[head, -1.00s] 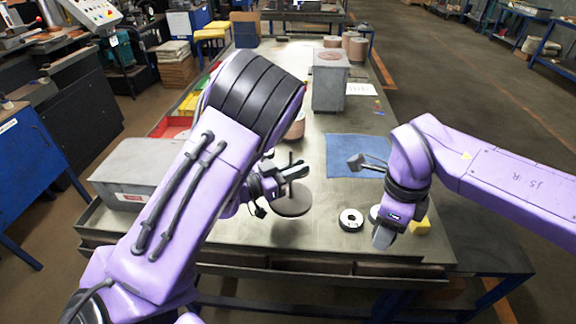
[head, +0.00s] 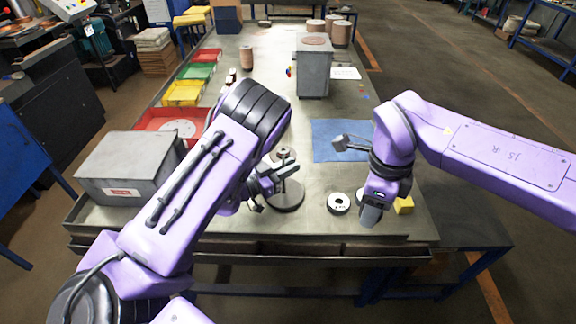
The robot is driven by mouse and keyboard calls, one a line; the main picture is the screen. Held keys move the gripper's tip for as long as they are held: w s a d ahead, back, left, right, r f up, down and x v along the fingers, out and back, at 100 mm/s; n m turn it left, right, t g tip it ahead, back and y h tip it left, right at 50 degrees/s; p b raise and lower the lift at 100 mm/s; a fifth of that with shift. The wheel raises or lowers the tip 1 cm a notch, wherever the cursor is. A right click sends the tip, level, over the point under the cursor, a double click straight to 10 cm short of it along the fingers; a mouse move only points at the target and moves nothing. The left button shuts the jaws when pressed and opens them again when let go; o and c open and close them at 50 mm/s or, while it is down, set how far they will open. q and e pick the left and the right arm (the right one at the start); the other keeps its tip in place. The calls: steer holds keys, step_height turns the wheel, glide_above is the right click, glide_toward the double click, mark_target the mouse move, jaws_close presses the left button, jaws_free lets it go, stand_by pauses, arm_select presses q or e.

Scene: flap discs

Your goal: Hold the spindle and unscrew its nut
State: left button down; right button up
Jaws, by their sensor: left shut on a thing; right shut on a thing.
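The spindle (head: 284,154) stands upright on a round grey base (head: 287,197) near the front middle of the table. My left gripper (head: 283,174) reaches in from the left and is shut on the spindle's post just above the base. A wider piece shows at the spindle's top; I cannot tell whether it is the nut. My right gripper (head: 370,216) points down near the front right, apart from the spindle. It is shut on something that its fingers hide. A pale ring with a dark centre (head: 338,203) lies between the spindle and my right gripper.
A hammer-like tool (head: 341,143) lies on a blue mat (head: 325,150). A yellow block (head: 404,206) is right of my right gripper. A grey box (head: 125,165), red, green and yellow bins (head: 183,93) line the left. A grey stand (head: 313,72) is at the back.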

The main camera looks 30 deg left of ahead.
arm_select(q)
steer(key=c, duration=1.1)
jaws_free()
steer(key=shift+s, duration=0.1)
